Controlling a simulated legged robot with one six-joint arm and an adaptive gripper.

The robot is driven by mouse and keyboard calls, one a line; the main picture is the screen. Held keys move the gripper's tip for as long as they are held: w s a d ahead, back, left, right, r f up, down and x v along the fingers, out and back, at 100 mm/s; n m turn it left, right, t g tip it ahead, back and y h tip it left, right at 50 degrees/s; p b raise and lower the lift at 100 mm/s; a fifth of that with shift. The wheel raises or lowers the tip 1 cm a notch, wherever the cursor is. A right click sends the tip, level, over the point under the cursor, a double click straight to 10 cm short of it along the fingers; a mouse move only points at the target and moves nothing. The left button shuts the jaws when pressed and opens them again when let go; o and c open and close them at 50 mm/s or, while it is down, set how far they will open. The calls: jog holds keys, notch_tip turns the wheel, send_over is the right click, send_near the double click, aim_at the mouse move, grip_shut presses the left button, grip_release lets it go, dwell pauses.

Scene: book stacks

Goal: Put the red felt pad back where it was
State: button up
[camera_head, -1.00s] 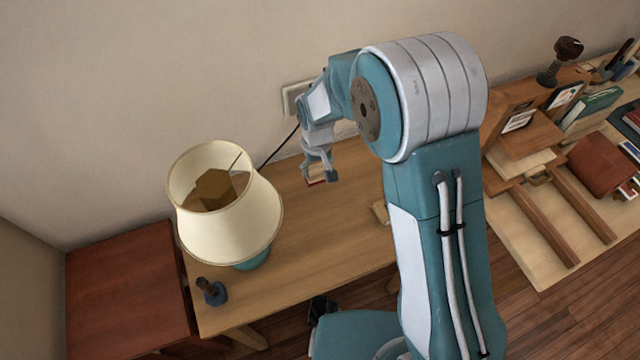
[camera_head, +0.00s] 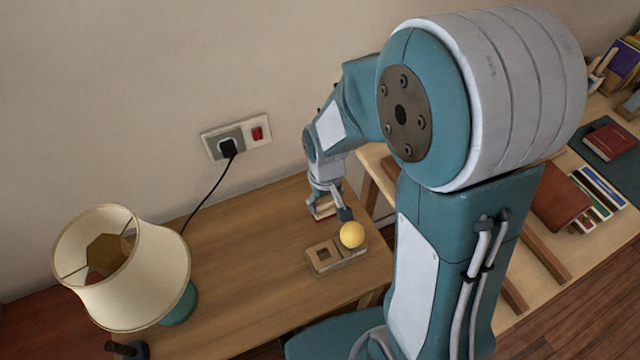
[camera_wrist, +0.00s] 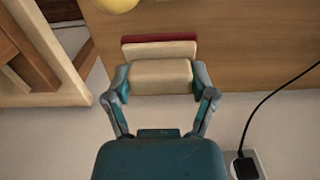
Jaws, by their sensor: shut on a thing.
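My gripper (camera_head: 328,198) is shut on a small block with a tan upper part (camera_wrist: 160,76), a cream layer and a red layer, which I take as the red felt pad (camera_wrist: 158,40). Its red edge also shows low under the gripper in the head view (camera_head: 322,217). In the wrist view my gripper (camera_wrist: 161,82) has one finger at each end of the tan part. The block is over or near the back right of the wooden desk (camera_head: 250,235). I cannot tell whether it touches the desk.
A wooden holder (camera_head: 318,266) with a square opening lies just in front, with a yellow ball (camera_head: 352,235) at its right. A cream lamp (camera_head: 135,275) stands left. A black cord (camera_head: 205,200) runs from the wall socket (camera_head: 229,142). A second table with books (camera_head: 561,193) is right.

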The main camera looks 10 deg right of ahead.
jog(key=w+d+f, duration=0.1)
jog(key=w+f, duration=0.2)
jog(key=w, duration=0.1)
jog(key=w+d+f, duration=0.1)
jog(key=w+f, duration=0.2)
jog(key=w, duration=0.1)
jog(key=w+d+f, duration=0.1)
jog(key=w+f, duration=0.2)
jog(key=w, duration=0.1)
jog(key=shift+w+f, duration=0.1)
jog(key=shift+w, duration=0.25)
jog(key=shift+w+a+f, duration=0.15)
jog(key=shift+w+f, duration=0.2)
jog(key=shift+f, duration=0.1)
notch_tip(320, 180, down, 3)
jog(key=shift+r, duration=0.2)
jog(key=shift+d+f, duration=0.15)
jog(key=shift+d, duration=0.15)
jog(key=shift+f, duration=0.1)
jog(key=o, duration=1)
jog(key=shift+a, duration=0.15)
